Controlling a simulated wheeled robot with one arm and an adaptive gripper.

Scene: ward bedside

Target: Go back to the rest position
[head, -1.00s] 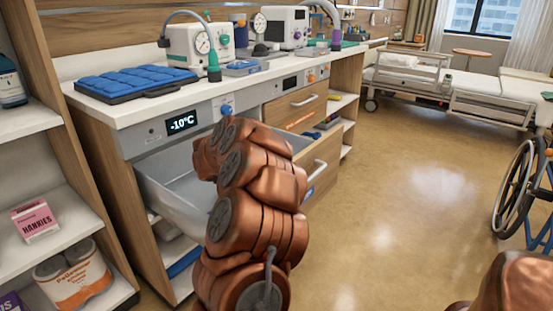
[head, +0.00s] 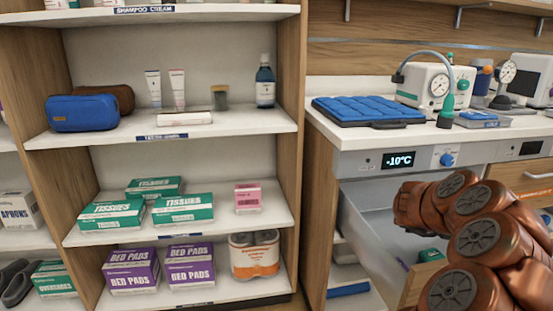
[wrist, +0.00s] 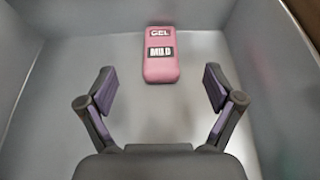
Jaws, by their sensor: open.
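My gripper (wrist: 160,90) is open and empty in the wrist view, its two dark fingers spread wide. It faces down into a grey drawer (wrist: 60,80). A pink gel pack (wrist: 161,60) marked "GEL" and "MILD" lies on the drawer floor, ahead of the fingers and apart from them. In the head view my copper-coloured arm reaches to the open drawer (head: 362,235) under the "-10°C" display (head: 399,161). My gripper is hidden there.
Left of the drawer stands a shelf unit (head: 285,215) with tissues (head: 108,213), bed pads (head: 132,271) and a blue pouch (head: 83,112). The counter (head: 322,124) above bears a blue padded tray (head: 367,108) and a white device (head: 424,84).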

